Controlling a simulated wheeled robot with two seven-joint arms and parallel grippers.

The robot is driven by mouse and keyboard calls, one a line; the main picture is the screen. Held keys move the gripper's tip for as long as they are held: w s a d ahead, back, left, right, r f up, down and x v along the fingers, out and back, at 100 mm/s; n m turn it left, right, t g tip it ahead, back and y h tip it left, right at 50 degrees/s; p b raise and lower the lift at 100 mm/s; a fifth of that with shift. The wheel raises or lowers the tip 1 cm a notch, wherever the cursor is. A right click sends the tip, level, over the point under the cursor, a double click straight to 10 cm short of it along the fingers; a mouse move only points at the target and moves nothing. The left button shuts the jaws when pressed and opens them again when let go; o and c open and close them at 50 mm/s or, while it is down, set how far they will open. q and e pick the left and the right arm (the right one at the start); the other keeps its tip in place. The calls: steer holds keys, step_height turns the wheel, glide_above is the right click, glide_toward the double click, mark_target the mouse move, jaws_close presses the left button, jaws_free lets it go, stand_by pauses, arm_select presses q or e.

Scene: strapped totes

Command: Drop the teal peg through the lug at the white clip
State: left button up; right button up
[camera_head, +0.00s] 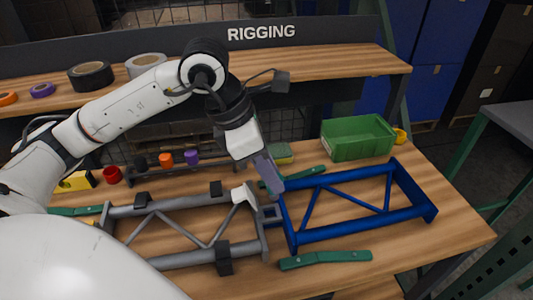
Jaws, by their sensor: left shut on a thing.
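My left gripper (271,182) points down just above the joint between a grey frame (185,259) and a blue frame (350,222). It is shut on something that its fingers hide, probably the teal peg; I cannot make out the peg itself. The white clip (243,194) sits on the upper right corner of the grey frame, just left of the fingertips. A lug (270,214) shows below the fingertips, where the two frames meet. Whether anything is in its hole is too small to tell. My right gripper is not in view.
Green straps lie on the wooden bench, one in front (326,259) and one behind the blue frame (310,172). A green bin (357,138) stands at the back right. A rack with coloured pieces (166,160) is behind the grey frame. The bench's right front corner is clear.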

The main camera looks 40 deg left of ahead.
arm_select(q)
steer(key=shift+w+a+r+n+t+y, duration=0.2)
steer(key=shift+a+r+n+t+y, duration=0.25)
steer(key=shift+n, duration=1.15)
steer(key=f+b, duration=0.4)
steer(key=f, duration=0.1)
steer(key=f+b, duration=0.4)
steer(key=shift+a+f, duration=0.2)
steer(key=shift+f, duration=0.2)
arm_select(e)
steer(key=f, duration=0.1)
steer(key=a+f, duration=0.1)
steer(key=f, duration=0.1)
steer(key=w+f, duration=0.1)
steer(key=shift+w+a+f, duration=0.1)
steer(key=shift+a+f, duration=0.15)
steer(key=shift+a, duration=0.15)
arm_select(q)
steer(key=o, duration=1.1)
steer(key=shift+o, duration=0.2)
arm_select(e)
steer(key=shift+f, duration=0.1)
